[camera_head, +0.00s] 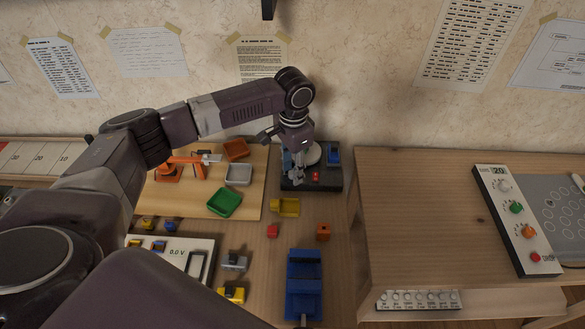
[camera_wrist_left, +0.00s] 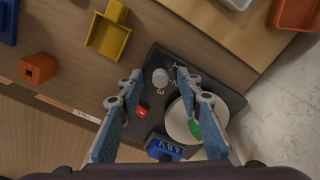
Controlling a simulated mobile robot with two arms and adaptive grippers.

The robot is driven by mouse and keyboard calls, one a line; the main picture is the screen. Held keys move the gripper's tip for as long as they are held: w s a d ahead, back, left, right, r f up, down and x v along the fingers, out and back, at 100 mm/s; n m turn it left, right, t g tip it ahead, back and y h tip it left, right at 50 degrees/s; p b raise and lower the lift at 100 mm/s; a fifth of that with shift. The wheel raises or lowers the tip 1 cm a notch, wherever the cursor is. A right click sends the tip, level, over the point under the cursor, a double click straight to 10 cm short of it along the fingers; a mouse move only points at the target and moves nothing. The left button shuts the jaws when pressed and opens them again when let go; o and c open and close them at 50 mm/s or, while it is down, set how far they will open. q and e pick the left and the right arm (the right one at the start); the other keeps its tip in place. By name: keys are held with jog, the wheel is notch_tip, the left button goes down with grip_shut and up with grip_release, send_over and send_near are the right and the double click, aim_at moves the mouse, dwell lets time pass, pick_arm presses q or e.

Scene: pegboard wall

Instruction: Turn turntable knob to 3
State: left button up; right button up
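The turntable is a dark box (camera_head: 325,184) below my left gripper in the head view. In the left wrist view its dark top (camera_wrist_left: 160,60) carries a pale round knob (camera_wrist_left: 160,77) with white markings, a "3" legible beside it, a red part (camera_wrist_left: 141,111) and a white disc (camera_wrist_left: 182,128) with a green piece on it. My left gripper (camera_head: 292,172) points down over the turntable. In the left wrist view its fingers (camera_wrist_left: 158,79) are apart, with the knob showing between the tips; contact cannot be told. My right gripper is out of view.
A green tray (camera_head: 224,203) is on the board to the left. A panel with coloured knobs (camera_head: 516,220) stands right.

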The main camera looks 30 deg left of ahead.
pick_arm(q)
jog(key=shift+c, duration=0.6)
grip_shut()
